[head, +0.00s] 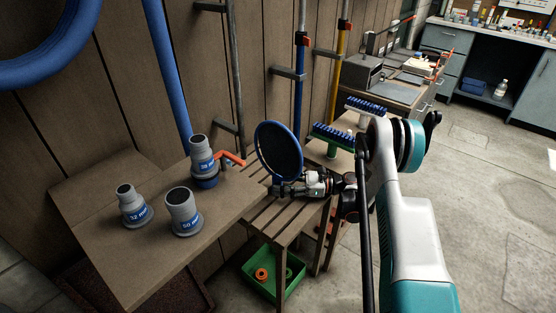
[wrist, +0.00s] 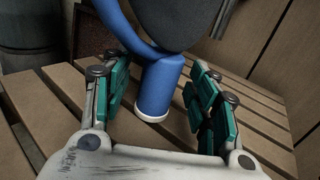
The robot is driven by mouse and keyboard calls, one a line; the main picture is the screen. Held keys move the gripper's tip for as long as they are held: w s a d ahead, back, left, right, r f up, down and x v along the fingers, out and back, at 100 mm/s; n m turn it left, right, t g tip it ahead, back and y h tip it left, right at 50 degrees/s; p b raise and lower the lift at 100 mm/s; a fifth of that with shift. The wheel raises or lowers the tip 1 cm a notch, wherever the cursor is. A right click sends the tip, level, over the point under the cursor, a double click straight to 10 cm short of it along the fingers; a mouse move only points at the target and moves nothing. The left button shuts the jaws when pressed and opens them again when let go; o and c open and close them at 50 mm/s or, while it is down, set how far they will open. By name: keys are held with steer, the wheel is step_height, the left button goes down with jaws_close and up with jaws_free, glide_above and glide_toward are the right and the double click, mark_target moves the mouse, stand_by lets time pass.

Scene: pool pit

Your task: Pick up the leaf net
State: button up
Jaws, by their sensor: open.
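The leaf net (head: 279,152) has a round blue rim with dark mesh and stands upright over the slatted wooden stool. In the wrist view its short blue handle (wrist: 158,88) with a white end ring sits between my fingers, and part of the dark mesh (wrist: 175,22) shows at the top. My gripper (head: 300,187) is at the handle from the right in the head view. In the wrist view my gripper (wrist: 157,95) is open, with teal pads on both sides of the handle and a visible gap on each side.
Several grey hose adapters, one of them (head: 184,212) nearest the front, stand on the wooden bench (head: 110,245) at left. A blue brush (head: 334,134) stands behind my gripper. A green crate (head: 262,275) sits below the stool (head: 283,225). The floor at right is clear.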

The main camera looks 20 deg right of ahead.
mark_target(283, 135)
steer(key=shift+w+a, duration=0.2)
steer(key=shift+a, duration=0.4)
steer(key=shift+r, duration=0.1)
steer(key=shift+c, duration=0.5)
jaws_close()
steer(key=shift+r, duration=0.1)
step_height(283, 135, up, 19)
steer(key=p, duration=0.6)
steer(key=shift+p, duration=0.3)
steer(key=shift+r, duration=0.4)
